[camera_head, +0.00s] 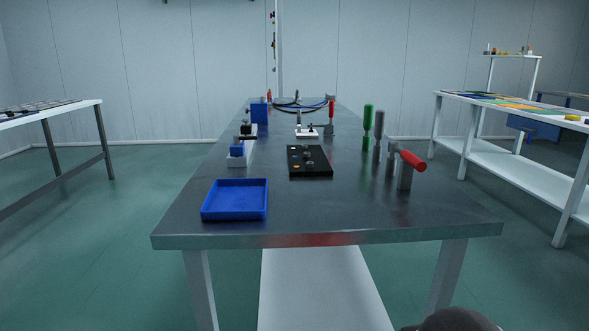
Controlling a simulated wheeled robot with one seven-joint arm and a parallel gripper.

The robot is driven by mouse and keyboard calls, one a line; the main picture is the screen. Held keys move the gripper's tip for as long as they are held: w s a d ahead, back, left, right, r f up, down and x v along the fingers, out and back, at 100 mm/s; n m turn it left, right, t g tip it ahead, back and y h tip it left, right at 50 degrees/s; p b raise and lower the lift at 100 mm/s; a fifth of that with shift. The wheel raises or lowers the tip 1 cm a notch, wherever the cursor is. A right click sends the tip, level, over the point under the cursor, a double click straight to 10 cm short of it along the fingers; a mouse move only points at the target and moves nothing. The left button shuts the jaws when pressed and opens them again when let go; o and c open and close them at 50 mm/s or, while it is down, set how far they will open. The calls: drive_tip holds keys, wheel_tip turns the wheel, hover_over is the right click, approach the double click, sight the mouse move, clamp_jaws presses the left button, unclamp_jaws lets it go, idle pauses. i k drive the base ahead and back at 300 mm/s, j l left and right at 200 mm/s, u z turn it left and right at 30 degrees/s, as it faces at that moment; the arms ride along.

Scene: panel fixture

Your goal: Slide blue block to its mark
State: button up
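A small blue block (237,151) sits on a pale grey base (238,160) on the left part of the dark table, behind the blue tray. A mark for it cannot be made out at this size. A taller blue box-shaped thing (259,113) stands farther back near the table's left edge. My gripper is not in view. A dark rounded shape at the bottom edge, right of centre, seems to be part of my arm.
An empty blue tray (235,214) lies at the table's front left. A black panel (309,171) lies mid-table. A red-handled lever (411,160) and green (368,128) and grey upright handles stand on the right. The table's front right is clear.

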sight(238, 150)
drive_tip(key=i+j, duration=0.1)
drive_tip(key=j, duration=0.35)
drive_tip(key=i+j, duration=0.1)
drive_tip(key=j, duration=0.4)
drive_tip(key=j+u, duration=0.1)
drive_tip(key=j, duration=0.35)
drive_tip(key=i, duration=0.05)
